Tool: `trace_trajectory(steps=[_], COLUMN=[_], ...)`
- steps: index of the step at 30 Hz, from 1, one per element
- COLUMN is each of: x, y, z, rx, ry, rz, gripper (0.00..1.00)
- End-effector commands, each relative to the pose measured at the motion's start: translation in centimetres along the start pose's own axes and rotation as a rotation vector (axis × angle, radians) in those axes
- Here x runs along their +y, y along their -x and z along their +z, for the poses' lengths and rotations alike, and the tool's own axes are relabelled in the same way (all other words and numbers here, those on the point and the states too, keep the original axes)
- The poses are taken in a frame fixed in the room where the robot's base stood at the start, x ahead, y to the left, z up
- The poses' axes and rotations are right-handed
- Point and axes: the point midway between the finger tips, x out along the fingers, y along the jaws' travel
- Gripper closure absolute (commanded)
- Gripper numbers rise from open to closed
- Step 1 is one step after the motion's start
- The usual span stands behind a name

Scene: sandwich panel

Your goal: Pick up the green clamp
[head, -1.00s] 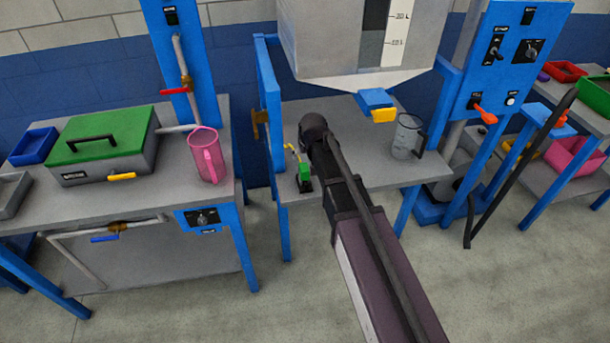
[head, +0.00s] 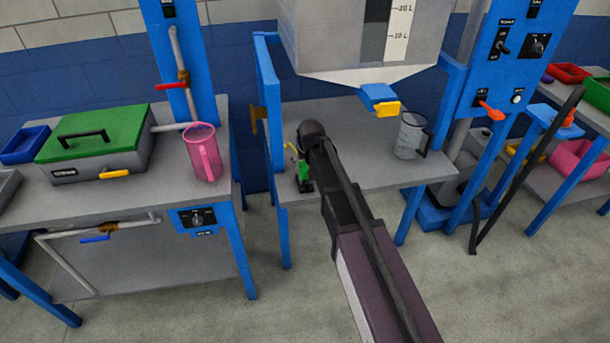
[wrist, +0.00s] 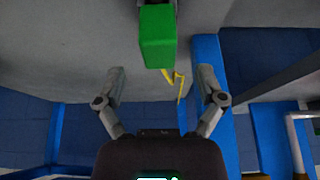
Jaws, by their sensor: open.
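The green clamp (head: 304,171) stands on the grey table (head: 352,183) under the hopper, near its left front edge. In the head view it is partly hidden by my arm's end. In the wrist view the green body of the clamp (wrist: 158,38) is large at the top centre, with a thin yellow part hanging below it. My gripper (wrist: 161,82) is open, its two fingers spread to either side. The clamp's green body lies ahead of and between the fingertip lines, apart from both fingers. In the head view the gripper's fingers are hidden behind my arm.
A grey mug (head: 408,136) stands on the same table to the right. The hopper (head: 360,35) with a blue and yellow outlet hangs above. A blue post (head: 270,105) rises at the table's left. A pink jug (head: 204,153) and a green-lidded box (head: 98,150) are on the left table.

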Motion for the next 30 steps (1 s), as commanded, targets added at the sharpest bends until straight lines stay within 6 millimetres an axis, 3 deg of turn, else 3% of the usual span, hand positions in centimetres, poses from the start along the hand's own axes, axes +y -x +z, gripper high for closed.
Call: trace_trajectory(steps=[14, 30], x=[0.1, 0.2], y=[-0.3, -4.4], z=[0.0, 0.1], rx=[0.000, 0.000], ry=[-0.001, -0.001], rz=[0.000, 0.000], gripper=[0.11, 0.11])
